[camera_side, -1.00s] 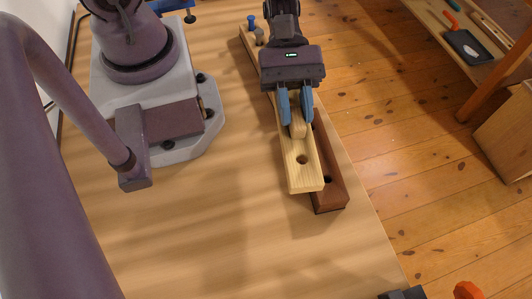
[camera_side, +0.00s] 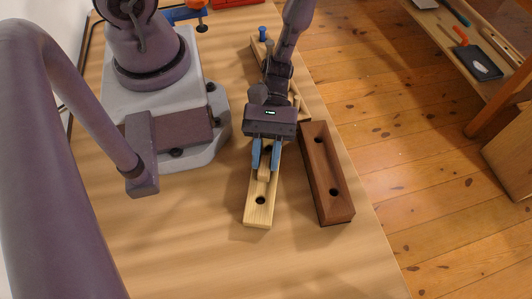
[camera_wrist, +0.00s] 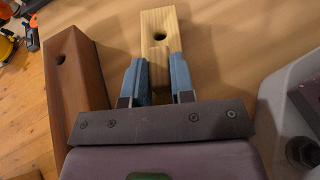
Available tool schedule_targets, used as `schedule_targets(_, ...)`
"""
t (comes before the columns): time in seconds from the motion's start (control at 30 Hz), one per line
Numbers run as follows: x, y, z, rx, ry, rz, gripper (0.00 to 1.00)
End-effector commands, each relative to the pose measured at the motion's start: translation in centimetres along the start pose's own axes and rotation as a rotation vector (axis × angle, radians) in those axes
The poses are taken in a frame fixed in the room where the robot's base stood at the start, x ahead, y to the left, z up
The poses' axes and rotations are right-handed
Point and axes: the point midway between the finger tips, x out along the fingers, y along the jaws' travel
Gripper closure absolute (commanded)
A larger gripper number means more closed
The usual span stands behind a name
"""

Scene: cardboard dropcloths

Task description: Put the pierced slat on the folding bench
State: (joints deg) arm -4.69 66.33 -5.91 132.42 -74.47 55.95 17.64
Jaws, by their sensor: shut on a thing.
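The pale wooden slat (camera_side: 259,207), with holes through it, is in my gripper (camera_side: 266,168). The blue fingers are shut on the narrow raised piece at its middle. In the wrist view, the slat (camera_wrist: 176,28) points away from my gripper (camera_wrist: 158,78), with one hole showing near its far end. The slat is over the light wooden bench top (camera_side: 215,255), beside the dark block and apart from it. I cannot tell whether its underside touches the top. No folding legs of the bench show.
A dark brown block with holes (camera_side: 326,175) lies right of the slat; it is left in the wrist view (camera_wrist: 72,75). A pale strip with pegs (camera_side: 258,52) lies behind my gripper. The front of the top is clear. A low shelf (camera_side: 455,35) stands beyond the right edge.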

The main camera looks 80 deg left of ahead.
Motion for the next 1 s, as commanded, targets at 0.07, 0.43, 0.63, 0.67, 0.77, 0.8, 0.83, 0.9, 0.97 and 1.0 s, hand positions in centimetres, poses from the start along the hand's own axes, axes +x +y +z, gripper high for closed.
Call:
schedule_targets(0.07,0.0,0.0,-0.1,0.001,0.0,0.0,1.0)
schedule_targets(0.43,0.1,0.1,-0.3,0.001,0.001,0.001,0.56)
schedule_targets(0.63,0.1,0.0,-0.2,0.001,0.0,0.001,0.51)
schedule_targets(0.67,0.1,0.0,-0.2,0.001,0.0,0.001,0.51)
schedule_targets(0.77,0.0,0.0,-0.1,0.001,0.0,0.001,0.51)
schedule_targets(0.8,0.0,0.0,0.1,0.001,0.0,0.001,0.51)
schedule_targets(0.83,-0.4,0.1,0.0,0.001,0.001,0.003,0.51)
schedule_targets(0.9,-1.3,0.2,0.0,0.004,0.002,0.005,0.51)
schedule_targets(0.97,-2.4,0.2,-0.1,0.002,0.004,0.007,0.51)
schedule_targets(1.0,-3.3,0.1,0.0,0.003,0.004,0.006,0.51)
